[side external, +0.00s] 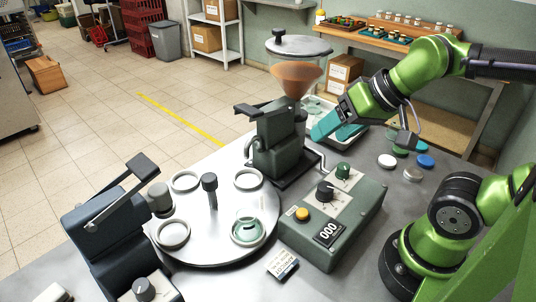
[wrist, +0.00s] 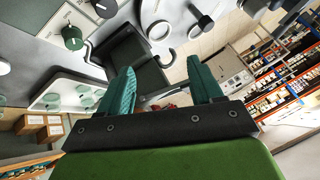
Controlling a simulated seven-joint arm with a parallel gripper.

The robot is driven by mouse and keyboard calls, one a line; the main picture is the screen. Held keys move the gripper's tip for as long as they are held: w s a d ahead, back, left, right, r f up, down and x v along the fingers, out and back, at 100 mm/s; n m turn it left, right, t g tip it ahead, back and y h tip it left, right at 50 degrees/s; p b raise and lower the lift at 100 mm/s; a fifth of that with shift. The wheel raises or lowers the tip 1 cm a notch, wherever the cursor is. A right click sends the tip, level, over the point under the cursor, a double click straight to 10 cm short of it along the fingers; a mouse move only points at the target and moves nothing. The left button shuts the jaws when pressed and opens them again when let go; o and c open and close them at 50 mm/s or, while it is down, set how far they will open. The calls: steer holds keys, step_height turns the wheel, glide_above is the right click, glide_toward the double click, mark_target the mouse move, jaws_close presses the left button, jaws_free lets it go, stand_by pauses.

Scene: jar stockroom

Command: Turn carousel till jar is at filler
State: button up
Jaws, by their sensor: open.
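The round pale carousel (side external: 213,213) stands on the bench with ring-shaped seats and a black-knobbed centre post (side external: 209,183). A greenish glass jar (side external: 248,230) sits in the front right seat, beside the control box. The filler (side external: 280,145) has a copper funnel and stands at the carousel's back right, closest to the back right seat, which looks empty. My gripper (side external: 362,140) is open and empty, right of the filler and above the bench, apart from the carousel. In the wrist view its teal fingers (wrist: 162,88) are spread; I cannot make out the jar there.
A green-grey control box (side external: 335,222) with knobs and a counter stands right of the carousel. A dark lever machine (side external: 110,235) stands at its left. A white tray (side external: 316,108) lies behind my gripper. Several loose lids (side external: 412,174) lie on the right.

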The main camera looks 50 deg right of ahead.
stand_by(0.3)
steer(key=r+m+g+h, duration=0.2)
steer(key=m+g, duration=0.5)
glide_above(209, 176)
step_height(209, 176, down, 17)
steer(key=shift+a, duration=0.1)
steer(key=shift+c, duration=0.4)
jaws_close()
